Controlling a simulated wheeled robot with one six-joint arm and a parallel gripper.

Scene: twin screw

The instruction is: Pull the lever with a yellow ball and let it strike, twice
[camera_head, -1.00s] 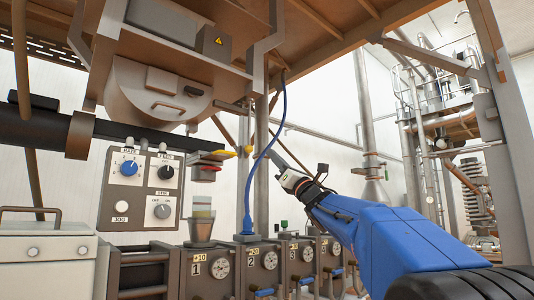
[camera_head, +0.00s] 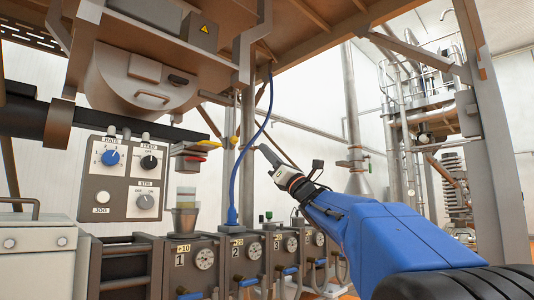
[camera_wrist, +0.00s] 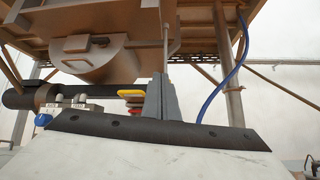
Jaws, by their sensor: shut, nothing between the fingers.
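A small yellow ball (camera_head: 234,141) hangs at the lower end of a thin upright rod under the brown overhead frame, beside the grey post in the head view. In the wrist view a thin grey rod (camera_wrist: 165,45) comes down from the frame behind my fingers; its lower end is hidden. My gripper (camera_head: 264,150) is shut and empty, to the right of the ball and slightly lower in the head picture, apart from it. Its closed grey fingers (camera_wrist: 171,100) also show in the wrist view.
A blue cable (camera_head: 265,120) hangs near my fingers, beside a grey post. A control panel (camera_head: 128,178) with knobs is at left. A yellow and red stepped part (camera_head: 193,150) sits above a cup (camera_head: 186,215). Numbered gauge boxes (camera_head: 203,258) line up below.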

